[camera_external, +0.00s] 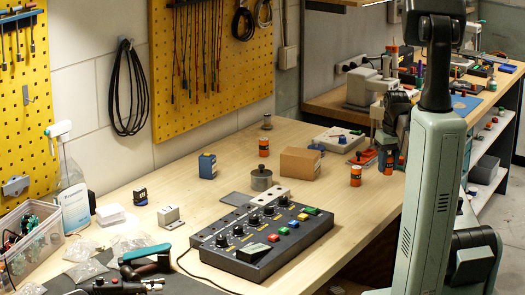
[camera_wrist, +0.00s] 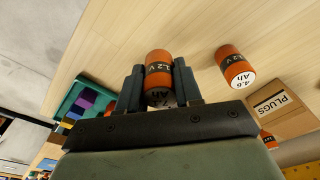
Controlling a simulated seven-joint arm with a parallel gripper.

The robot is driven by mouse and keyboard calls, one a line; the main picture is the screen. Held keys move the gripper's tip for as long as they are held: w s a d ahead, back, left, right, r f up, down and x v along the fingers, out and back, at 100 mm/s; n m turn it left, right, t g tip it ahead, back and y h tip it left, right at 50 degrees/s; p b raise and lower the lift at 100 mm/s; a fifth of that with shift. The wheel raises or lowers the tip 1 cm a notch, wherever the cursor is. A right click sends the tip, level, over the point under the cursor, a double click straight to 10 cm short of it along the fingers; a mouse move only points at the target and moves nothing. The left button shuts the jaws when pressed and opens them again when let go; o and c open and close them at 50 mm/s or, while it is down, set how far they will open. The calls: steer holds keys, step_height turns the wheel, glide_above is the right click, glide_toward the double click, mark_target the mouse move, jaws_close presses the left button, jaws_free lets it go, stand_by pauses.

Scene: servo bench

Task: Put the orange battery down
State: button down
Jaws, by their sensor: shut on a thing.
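My gripper (camera_wrist: 158,88) is shut on an orange battery (camera_wrist: 158,64) with a black band marked 12 V, one dark finger on each side of it. In the external view my gripper is partly hidden behind my arm, and orange (camera_external: 400,160) shows low at its fingers. I cannot tell whether the held battery touches the bench. A second orange battery (camera_wrist: 235,66), marked 4.6 Ah on its end, is apart from the fingers on the right of the wrist view.
The cardboard box (camera_external: 300,163), marked PLUGS in the wrist view (camera_wrist: 272,106), stands left of my gripper. A red device (camera_external: 362,157) and a white device (camera_external: 338,139) lie close by. A black control panel (camera_external: 262,245) fills the front.

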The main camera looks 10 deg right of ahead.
mark_target(387, 172)
steer(key=shift+f, duration=1.65)
steer(key=c, duration=0.8)
jaws_free()
steer(key=shift+f, duration=0.1)
steer(key=shift+o, duration=0.2)
steer(key=shift+s+d+r, duration=0.1)
steer(key=shift+s+r, duration=0.15)
steer(key=shift+r, duration=1.8)
steer(key=shift+s+r, duration=0.2)
steer(key=shift+r, duration=1.8)
steer(key=shift+s+d+r, duration=0.1)
steer(key=shift+s+r, duration=0.15)
steer(key=shift+r, duration=1.8)
